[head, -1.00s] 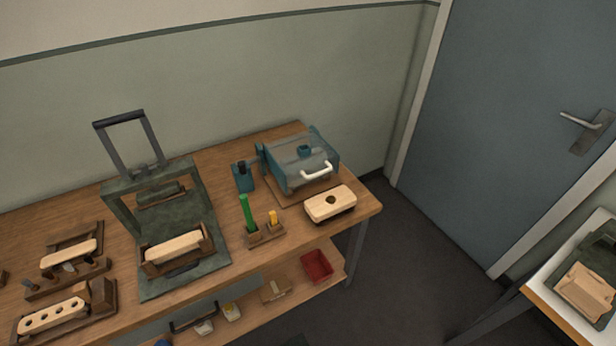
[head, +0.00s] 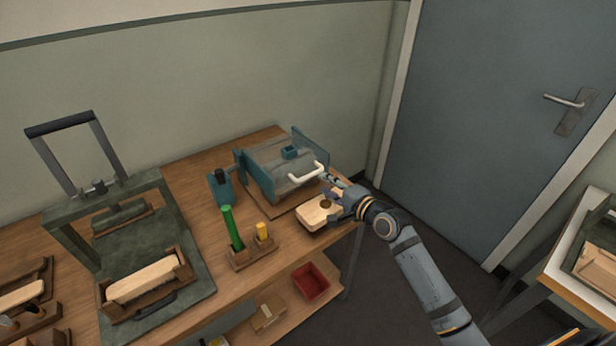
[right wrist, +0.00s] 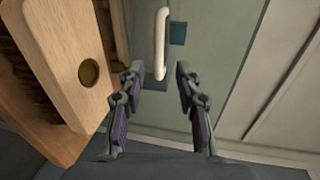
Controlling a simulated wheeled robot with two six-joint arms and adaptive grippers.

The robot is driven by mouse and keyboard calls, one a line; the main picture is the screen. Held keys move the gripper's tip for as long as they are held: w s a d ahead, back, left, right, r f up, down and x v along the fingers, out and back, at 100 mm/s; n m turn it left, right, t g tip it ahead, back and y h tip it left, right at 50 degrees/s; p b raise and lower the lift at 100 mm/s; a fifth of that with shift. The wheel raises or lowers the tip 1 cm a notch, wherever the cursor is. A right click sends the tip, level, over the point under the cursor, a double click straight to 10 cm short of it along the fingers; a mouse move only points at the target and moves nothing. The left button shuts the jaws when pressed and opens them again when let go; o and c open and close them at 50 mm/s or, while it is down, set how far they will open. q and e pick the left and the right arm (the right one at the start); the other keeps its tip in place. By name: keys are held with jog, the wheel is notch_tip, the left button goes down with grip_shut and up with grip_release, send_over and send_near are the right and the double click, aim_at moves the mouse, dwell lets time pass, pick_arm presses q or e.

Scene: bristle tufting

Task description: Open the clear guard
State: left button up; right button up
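The clear guard (head: 282,170) is a see-through cover on a small teal machine (head: 256,178) at the right end of the bench. It looks closed. Its white handle (head: 306,172) is on the front side. My right gripper (head: 333,186) is just in front of the handle, apart from it. In the right wrist view the gripper (right wrist: 155,82) has its fingers spread, and the handle (right wrist: 162,45) lies ahead between and beyond the fingertips. Nothing is held. My left gripper is not in view.
A wooden brush block (head: 320,212) with a round hole lies close beside the right gripper; it also shows in the right wrist view (right wrist: 62,60). A small holder with a green tube (head: 232,228) and a yellow piece (head: 262,231) stands left of it. A lever press (head: 120,240) stands farther left.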

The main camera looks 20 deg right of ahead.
aim_at(312, 176)
jog(key=x, duration=0.8)
jog(key=shift+w+a+f, duration=0.1)
jog(key=shift+w+f, duration=0.05)
jog(key=shift+w, duration=0.15)
grip_shut()
